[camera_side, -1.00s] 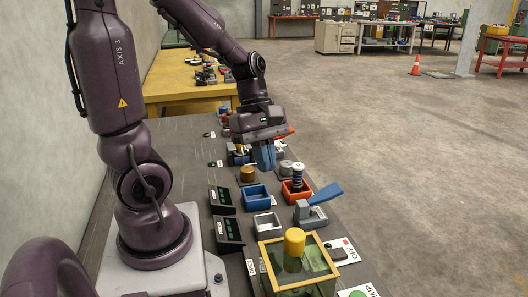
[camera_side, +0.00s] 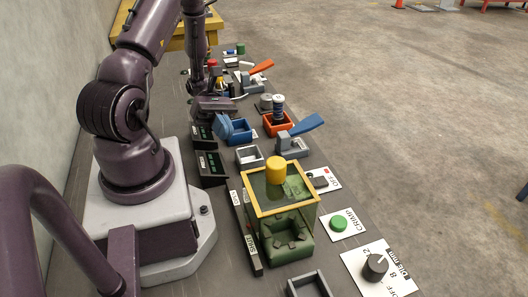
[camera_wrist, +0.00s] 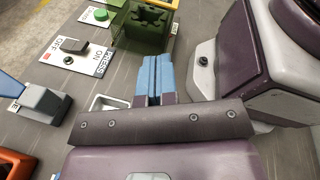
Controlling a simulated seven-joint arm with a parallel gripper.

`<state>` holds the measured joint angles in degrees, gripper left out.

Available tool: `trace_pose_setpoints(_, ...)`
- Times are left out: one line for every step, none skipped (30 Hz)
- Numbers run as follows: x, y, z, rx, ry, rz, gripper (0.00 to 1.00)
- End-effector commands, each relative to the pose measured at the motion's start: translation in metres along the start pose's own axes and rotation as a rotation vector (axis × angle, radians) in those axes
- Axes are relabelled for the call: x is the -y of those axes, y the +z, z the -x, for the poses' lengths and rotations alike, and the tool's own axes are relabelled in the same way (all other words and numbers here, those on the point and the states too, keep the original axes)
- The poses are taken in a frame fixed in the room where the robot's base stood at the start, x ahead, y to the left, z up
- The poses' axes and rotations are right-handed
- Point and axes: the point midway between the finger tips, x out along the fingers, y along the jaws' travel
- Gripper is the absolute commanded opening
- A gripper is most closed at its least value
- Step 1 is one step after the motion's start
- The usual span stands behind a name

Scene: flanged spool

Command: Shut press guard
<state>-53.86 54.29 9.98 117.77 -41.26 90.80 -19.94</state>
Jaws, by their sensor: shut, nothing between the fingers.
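The press guard (camera_side: 255,207) is a yellow-framed box with clear panels. A yellow knob (camera_side: 275,168) stands at its top, and the green press body (camera_side: 286,230) shows inside and below the frame. I cannot tell how far the guard is lowered. In the wrist view the green press (camera_wrist: 146,22) is at the top, partly cut off by the picture edge. My gripper (camera_side: 224,127) is shut and empty, low over the bench beyond the guard and apart from it. In the wrist view its blue fingers (camera_wrist: 152,65) point towards the press.
A press switch plate (camera_wrist: 78,50) and a green crimp button (camera_side: 339,223) lie right of the guard in the side view. A grey tray (camera_side: 250,156), a blue-handled clamp (camera_side: 293,143) and an orange bin (camera_side: 278,124) stand beyond it. A dark knob (camera_side: 375,266) is in front.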

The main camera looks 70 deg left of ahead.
Motion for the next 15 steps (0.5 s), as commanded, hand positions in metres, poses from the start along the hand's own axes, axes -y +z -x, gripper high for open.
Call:
trace_pose_setpoints(-0.004, -0.002, 0.001, 0.072, 0.011, -0.058, 0.0)
trace_pose_setpoints(-0.006, 0.001, 0.002, 0.103, 0.018, -0.102, 0.0)
trace_pose_setpoints(-0.008, 0.005, 0.004, 0.133, 0.024, -0.159, 0.0)
trace_pose_setpoints(-0.01, 0.01, 0.006, 0.149, 0.032, -0.202, 0.0)
trace_pose_setpoints(-0.011, 0.013, 0.008, 0.163, 0.038, -0.239, 0.0)
trace_pose_setpoints(-0.011, 0.017, 0.009, 0.18, 0.043, -0.278, 0.0)
trace_pose_setpoints(-0.011, 0.019, 0.009, 0.191, 0.046, -0.3, 0.0)
trace_pose_setpoints(-0.011, 0.021, 0.009, 0.2, 0.047, -0.317, 0.0)
trace_pose_setpoints(-0.01, 0.022, 0.008, 0.205, 0.047, -0.336, 0.0)
trace_pose_setpoints(-0.01, 0.022, 0.007, 0.206, 0.047, -0.344, 0.0)
trace_pose_setpoints(-0.01, 0.023, 0.006, 0.206, 0.047, -0.351, 0.0)
trace_pose_setpoints(-0.011, 0.023, 0.003, 0.205, 0.047, -0.355, 0.0)
trace_pose_setpoints(-0.011, 0.024, 0.0, 0.205, 0.047, -0.355, 0.0)
trace_pose_setpoints(-0.011, 0.025, -0.004, 0.205, 0.046, -0.354, 0.0)
trace_pose_setpoints(-0.01, 0.026, -0.01, 0.204, 0.045, -0.353, 0.0)
